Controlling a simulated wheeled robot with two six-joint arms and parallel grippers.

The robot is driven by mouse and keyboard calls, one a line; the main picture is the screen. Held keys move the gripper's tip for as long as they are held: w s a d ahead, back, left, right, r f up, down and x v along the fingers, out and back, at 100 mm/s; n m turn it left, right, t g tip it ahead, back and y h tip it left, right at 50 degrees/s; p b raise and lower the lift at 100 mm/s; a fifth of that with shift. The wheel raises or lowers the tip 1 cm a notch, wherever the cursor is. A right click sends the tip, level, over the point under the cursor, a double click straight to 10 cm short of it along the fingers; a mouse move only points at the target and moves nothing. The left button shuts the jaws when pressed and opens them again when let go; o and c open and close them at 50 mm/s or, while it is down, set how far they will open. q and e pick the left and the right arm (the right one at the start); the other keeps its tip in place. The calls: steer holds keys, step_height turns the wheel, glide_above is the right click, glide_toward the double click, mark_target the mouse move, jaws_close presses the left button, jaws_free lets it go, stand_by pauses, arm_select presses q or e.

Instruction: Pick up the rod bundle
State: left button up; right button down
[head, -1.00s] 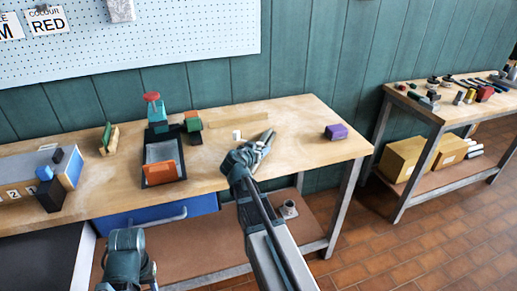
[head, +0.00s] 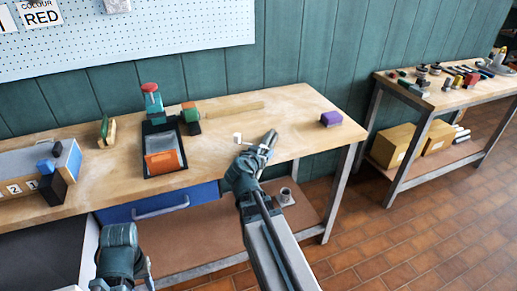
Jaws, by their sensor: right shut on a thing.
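My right gripper (head: 264,146) is over the front right part of the wooden workbench (head: 288,118). It is shut on a small whitish thing, apparently the rod bundle (head: 238,138), which shows just left of the jaws. Most of it is hidden by the gripper, so single rods cannot be made out. My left gripper (head: 122,262) is at the lower left, in front of the bench and away from the bundle. Its jaws cannot be made out.
A black tray with an orange block (head: 163,161), a red-topped teal thing (head: 150,92) and green and dark blocks (head: 191,117) stand left of the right gripper. A purple block (head: 331,119) lies to the right. A second bench (head: 430,96) stands at the right.

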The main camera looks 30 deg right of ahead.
steer(key=shift+s, duration=0.15)
jaws_free()
